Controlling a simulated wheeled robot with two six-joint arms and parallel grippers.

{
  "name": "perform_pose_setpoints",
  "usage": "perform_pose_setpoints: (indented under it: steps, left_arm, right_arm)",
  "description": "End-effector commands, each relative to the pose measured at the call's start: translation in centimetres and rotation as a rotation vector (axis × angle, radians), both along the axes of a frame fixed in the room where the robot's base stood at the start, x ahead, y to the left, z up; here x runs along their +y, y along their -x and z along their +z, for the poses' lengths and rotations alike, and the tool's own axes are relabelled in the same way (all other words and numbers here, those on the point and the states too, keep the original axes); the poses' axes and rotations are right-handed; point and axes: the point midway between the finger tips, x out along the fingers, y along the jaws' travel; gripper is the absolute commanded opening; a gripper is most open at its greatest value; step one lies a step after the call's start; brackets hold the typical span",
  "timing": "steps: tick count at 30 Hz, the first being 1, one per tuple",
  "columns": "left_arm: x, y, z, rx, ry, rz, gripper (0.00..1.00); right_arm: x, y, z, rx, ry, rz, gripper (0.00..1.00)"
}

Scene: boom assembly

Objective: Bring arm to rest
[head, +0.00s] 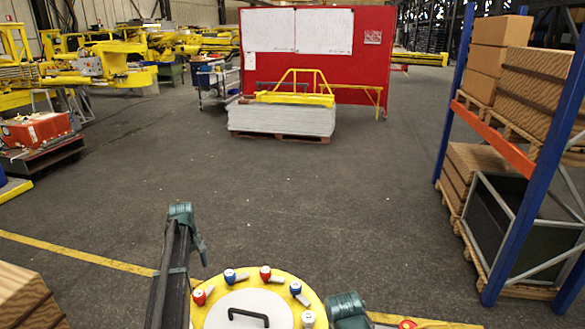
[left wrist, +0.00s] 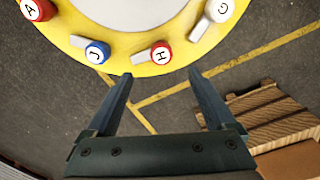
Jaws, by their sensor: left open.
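My left arm comes up from the bottom left of the head view. Its green gripper (head: 198,250) hangs at the far end of that arm, just beyond the far left rim of a yellow disc (head: 211,319). In the left wrist view the two fingers of the left gripper (left wrist: 160,75) are spread with nothing between them. A green part of my other arm shows at the bottom, right of the disc. The right gripper's fingers are not seen.
A blue shelf rack (head: 457,95) with cardboard boxes (head: 493,70) stands on the right. A cardboard box (head: 25,300) is at the bottom left. A red board (head: 370,70) stands far ahead behind a loaded pallet (head: 283,120). The grey floor between is clear.

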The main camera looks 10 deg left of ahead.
Motion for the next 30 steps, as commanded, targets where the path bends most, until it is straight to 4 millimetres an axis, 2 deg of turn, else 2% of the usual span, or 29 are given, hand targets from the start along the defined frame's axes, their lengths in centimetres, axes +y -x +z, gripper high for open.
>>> perform_pose_setpoints:
  steps: [5,6,9,12,15,20,23,30]
  left_arm:
    - [-9.1,5.4,0.0,-0.016,-0.007,-0.265,0.89]
    - [-11.5,7.0,0.0,-0.02,-0.009,-0.35,0.89]
    - [-16.4,10.7,0.0,-0.031,-0.016,-0.546,0.89]
    - [-20.1,14.0,0.0,-0.041,-0.022,-0.709,0.89]
    - [-23.0,17.1,0.1,-0.049,-0.028,-0.854,0.89]
    - [-26.8,22.2,0.1,-0.061,-0.037,-1.071,0.89]
    - [-28.5,22.1,-2.6,-0.044,-0.039,-1.133,0.89]
    - [-32.9,24.1,-7.7,0.017,-0.048,-1.256,0.89]
  right_arm:
    - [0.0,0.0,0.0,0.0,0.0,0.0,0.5]
    - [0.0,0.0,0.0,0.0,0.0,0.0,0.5]
    - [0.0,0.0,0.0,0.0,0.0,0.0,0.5]
    - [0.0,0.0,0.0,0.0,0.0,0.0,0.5]
    - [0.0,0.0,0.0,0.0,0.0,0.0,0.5]
    - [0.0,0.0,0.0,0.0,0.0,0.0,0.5]
    - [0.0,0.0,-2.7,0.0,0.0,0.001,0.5]
    - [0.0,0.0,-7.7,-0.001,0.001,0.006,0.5]
